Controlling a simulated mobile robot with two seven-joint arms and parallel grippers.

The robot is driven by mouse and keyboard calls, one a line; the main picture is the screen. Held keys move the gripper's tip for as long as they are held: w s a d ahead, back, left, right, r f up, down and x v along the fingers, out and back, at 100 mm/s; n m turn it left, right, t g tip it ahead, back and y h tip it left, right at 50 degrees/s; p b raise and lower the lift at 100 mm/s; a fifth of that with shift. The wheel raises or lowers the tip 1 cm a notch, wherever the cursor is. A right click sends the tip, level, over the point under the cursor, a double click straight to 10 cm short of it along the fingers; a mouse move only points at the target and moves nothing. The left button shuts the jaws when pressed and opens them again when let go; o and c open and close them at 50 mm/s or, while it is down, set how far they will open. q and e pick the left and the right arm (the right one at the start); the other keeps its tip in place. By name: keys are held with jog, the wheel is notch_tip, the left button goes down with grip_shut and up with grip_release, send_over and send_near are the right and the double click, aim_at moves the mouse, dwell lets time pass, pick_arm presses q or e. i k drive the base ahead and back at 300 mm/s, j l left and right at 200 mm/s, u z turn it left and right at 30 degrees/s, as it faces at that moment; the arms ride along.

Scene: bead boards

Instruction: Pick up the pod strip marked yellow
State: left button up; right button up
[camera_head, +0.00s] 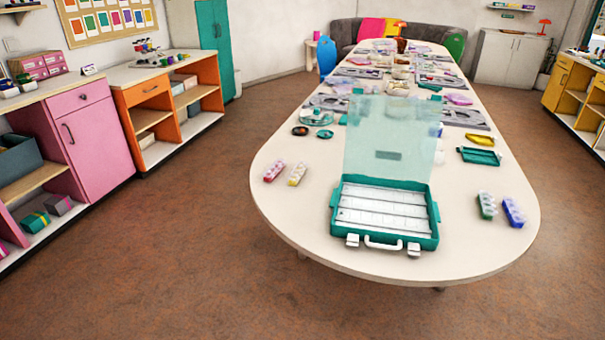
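The yellow-marked pod strip (298,174) lies on the white table, left of the open teal case (385,207). A red or pink pod strip (273,172) lies close to its left. A green pod strip (487,205) and a blue pod strip (513,212) lie right of the case. The case's clear lid stands up at its back, and its tray looks empty. Neither of my grippers shows in the head view.
The long white table (300,225) has a rounded near end. A teal tray (479,156) and a yellow tray (480,139) lie at the right. Small round dishes (325,134) lie behind the yellow strip. Craft items crowd the far part. Pink (95,140) and orange cabinets line the left; the floor between is clear.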

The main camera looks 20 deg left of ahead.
aim_at(296, 175)
jog(key=i+j+z, duration=0.2)
jog(key=j+z, duration=0.15)
jog(key=j, duration=0.2)
jog(key=i+j+z, duration=0.1)
jog(key=j+z, duration=0.25)
jog(key=j, duration=0.25)
jog(key=j+z, duration=0.3)
jog(key=j, duration=0.3)
jog(key=i+j, duration=0.4)
jog(key=i+z, duration=0.05)
